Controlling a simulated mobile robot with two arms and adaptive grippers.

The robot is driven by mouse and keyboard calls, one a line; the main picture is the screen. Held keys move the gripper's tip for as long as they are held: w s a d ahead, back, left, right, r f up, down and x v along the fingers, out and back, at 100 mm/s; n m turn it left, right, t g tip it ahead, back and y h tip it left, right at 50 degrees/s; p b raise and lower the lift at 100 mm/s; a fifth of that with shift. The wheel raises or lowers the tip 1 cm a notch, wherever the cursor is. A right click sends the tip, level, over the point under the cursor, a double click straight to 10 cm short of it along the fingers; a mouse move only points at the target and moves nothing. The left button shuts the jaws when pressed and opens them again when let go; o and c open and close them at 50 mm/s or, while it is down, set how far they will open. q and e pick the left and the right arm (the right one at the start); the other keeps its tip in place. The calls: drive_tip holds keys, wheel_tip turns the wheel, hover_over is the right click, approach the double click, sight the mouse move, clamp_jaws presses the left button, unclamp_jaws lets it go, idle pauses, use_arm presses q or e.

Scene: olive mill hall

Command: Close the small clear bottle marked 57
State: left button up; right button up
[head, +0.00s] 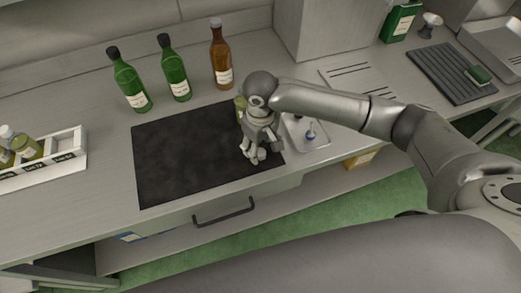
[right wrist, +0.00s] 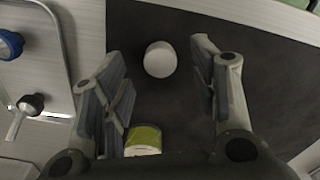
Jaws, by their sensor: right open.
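My right gripper (head: 254,158) hangs over the front right part of the dark mat (head: 170,165), pointing down. In the right wrist view its fingers (right wrist: 160,85) are spread apart with nothing held. A small round white piece, like a cap (right wrist: 160,59), shows between the fingertips against the mat; I cannot tell its exact height. A small bottle with yellow-green contents and a white label (right wrist: 144,140) shows at the lower edge of that view, partly hidden by the gripper. In the head view a bit of it (head: 241,103) shows behind my wrist. Its number and mouth cannot be made out.
A white rack (head: 66,148) with small bottles stands at the left. Two green bottles (head: 129,82) (head: 175,70) and a brown one (head: 221,60) stand behind the mat. A small tray (head: 318,143) with a blue-topped item lies right of the mat. The mat's left half is clear.

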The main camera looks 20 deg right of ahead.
sight(261, 154)
drive_tip(key=shift+f, duration=1.15)
drive_tip(key=c, duration=0.8)
